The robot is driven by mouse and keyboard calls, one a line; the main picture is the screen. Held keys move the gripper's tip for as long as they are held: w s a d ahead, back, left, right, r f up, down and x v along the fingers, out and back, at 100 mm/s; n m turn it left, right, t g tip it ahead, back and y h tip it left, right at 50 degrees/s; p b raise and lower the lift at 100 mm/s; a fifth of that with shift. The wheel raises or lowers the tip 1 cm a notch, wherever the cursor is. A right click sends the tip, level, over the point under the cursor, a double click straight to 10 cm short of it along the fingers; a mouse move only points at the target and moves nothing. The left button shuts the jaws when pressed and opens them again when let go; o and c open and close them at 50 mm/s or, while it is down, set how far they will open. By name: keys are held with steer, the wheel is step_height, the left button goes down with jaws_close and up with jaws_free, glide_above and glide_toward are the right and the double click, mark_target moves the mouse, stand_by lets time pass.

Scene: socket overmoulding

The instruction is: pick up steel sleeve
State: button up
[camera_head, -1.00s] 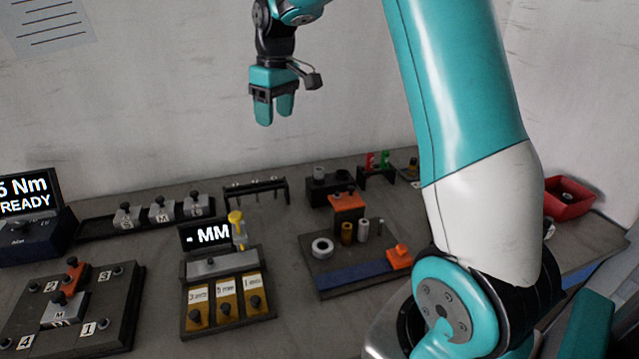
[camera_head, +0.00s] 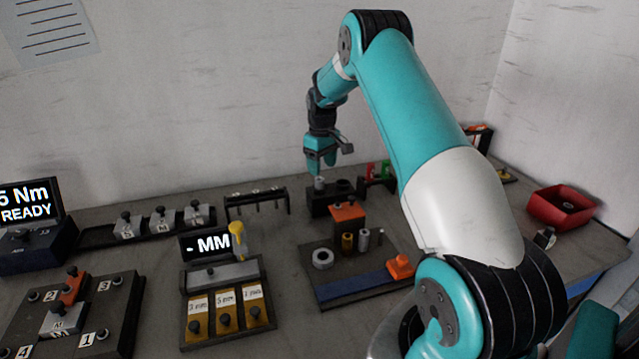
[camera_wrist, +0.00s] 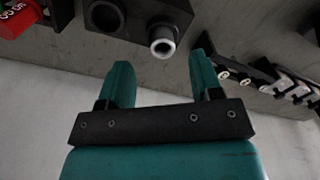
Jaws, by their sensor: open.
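A grey steel sleeve (camera_head: 319,184) stands upright in the left part of a dark block (camera_head: 334,204) at the back of the table. In the wrist view the sleeve (camera_wrist: 162,44) shows as a bright ring with a dark bore, in the dark block (camera_wrist: 140,14). My gripper (camera_head: 319,168) is above the sleeve in the head view. In the wrist view my gripper (camera_wrist: 159,75) is open and empty, and the sleeve shows beyond the gap between its teal fingers, not between them. A light metal cylinder (camera_head: 363,240) also stands on the mat in front.
The block has a second, empty-looking hole (camera_wrist: 105,17). A rack with hooks (camera_head: 257,198) stands left of the block; a stand with red and green pieces (camera_head: 377,172) is close right. An orange-topped block (camera_head: 348,213) is in front. A red bin (camera_head: 562,207) stands far right.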

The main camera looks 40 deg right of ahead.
mark_target(320, 180)
steer(key=shift+w+a+f+p, duration=0.1)
steer(key=shift+f+p, duration=0.45)
steer(key=shift+f, duration=0.9)
steer(key=shift+w+a+f+p, duration=0.1)
steer(key=shift+f+p, duration=0.4)
steer(key=shift+f, duration=0.9)
steer(key=c, duration=0.9)
